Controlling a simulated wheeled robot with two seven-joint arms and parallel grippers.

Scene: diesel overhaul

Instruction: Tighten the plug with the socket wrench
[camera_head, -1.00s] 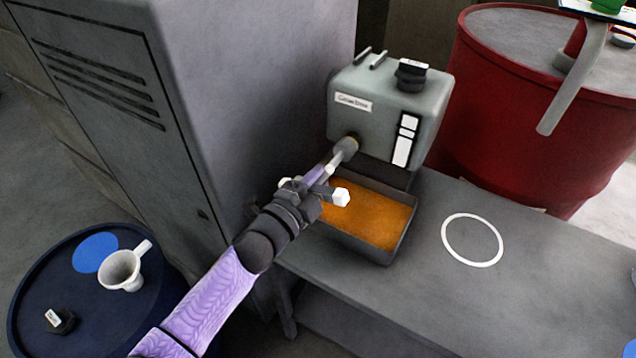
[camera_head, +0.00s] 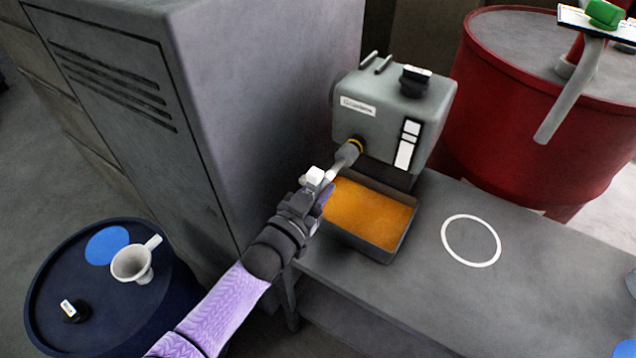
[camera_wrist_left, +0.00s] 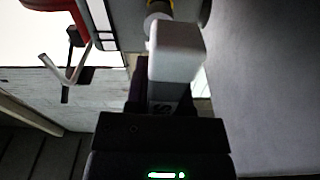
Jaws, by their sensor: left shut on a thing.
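My left gripper (camera_head: 314,190) is shut on the socket wrench (camera_head: 345,158). The wrench's grey socket end points up and right, at the lower front of the grey-green gearbox-like housing (camera_head: 352,90). A yellow ring (camera_head: 355,145) shows around the socket's far end, against the housing; the plug itself is hidden by the socket. In the left wrist view, a pale finger (camera_wrist_left: 177,52) fills the middle, and the grey socket (camera_wrist_left: 157,12) and a bit of yellow show beyond it. My right gripper is not in view.
A tray of orange-brown liquid (camera_head: 407,233) sits below the housing on the grey bench (camera_head: 400,290). A tall grey cabinet (camera_head: 255,100) stands close left of my arm. A dark drum with a white funnel (camera_head: 132,264) is lower left; a red drum (camera_head: 500,120) stands at the back right.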

